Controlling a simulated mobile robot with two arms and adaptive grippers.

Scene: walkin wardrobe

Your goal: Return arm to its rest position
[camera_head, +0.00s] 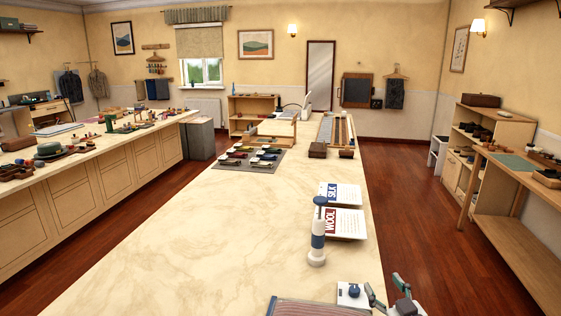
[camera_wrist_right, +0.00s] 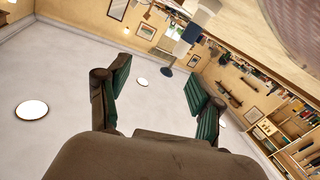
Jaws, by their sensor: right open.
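My right gripper (camera_head: 385,291) shows at the bottom edge of the head view, low on the right, by the counter's right front edge. Its two green-padded fingers are apart. In the right wrist view the same gripper (camera_wrist_right: 160,80) is open, with nothing held between the fingers. The wrist view is tilted and looks past the fingers to the pale ceiling and the walls. My left gripper is not in view.
A marble-topped counter (camera_head: 190,237) runs ahead, its near left part clear. A white-and-blue upright object (camera_head: 318,232) stands near a WOOL card (camera_head: 344,224) and SILK card (camera_head: 341,194). A white card with a blue item (camera_head: 353,293) and striped cloth (camera_head: 312,307) lie beside my right gripper.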

